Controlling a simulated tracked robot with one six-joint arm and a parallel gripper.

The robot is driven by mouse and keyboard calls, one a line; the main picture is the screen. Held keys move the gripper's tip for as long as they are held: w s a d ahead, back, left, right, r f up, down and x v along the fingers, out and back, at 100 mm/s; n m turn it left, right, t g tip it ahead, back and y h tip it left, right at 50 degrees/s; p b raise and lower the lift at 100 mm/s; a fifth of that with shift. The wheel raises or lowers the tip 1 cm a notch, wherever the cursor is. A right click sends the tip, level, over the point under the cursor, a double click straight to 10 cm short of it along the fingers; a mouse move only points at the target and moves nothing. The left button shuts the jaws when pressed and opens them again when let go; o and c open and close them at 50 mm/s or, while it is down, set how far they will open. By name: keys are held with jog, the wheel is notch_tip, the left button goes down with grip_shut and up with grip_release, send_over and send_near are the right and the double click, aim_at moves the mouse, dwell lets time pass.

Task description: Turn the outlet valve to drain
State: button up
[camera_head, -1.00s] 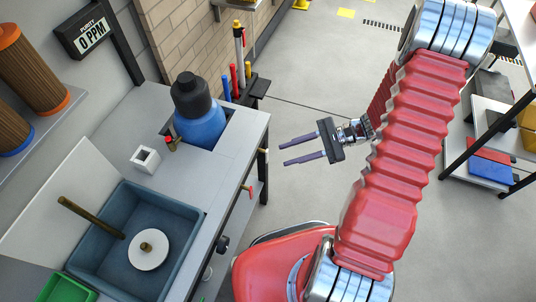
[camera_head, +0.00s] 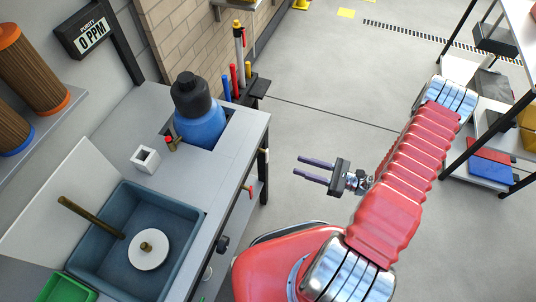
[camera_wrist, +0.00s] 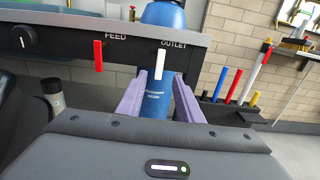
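The outlet valve's white lever (camera_wrist: 160,62) hangs straight down below the "OUTLET" label on the bench front. It also shows in the head view (camera_head: 264,155) on the bench's front edge. My gripper (camera_wrist: 159,75) is open and empty, its two purple fingers framing the lever in the wrist view. In the head view my gripper (camera_head: 297,166) is to the right of the lever, apart from it. The feed valve's red lever (camera_wrist: 98,56) hangs down left of the outlet lever; it also shows in the head view (camera_head: 248,191).
A blue tank with a black cap (camera_head: 196,112) sits in the bench cutout. A black knob (camera_wrist: 23,39) is at the left of the bench front. A tool rack (camera_wrist: 230,110) stands to the right. The "0 PPM" purity display (camera_head: 88,32) hangs above. The floor around my gripper is clear.

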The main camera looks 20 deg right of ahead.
aim_at(267, 155)
jog(key=shift+x, duration=6.95)
jog(key=shift+c, duration=0.5)
grip_shut()
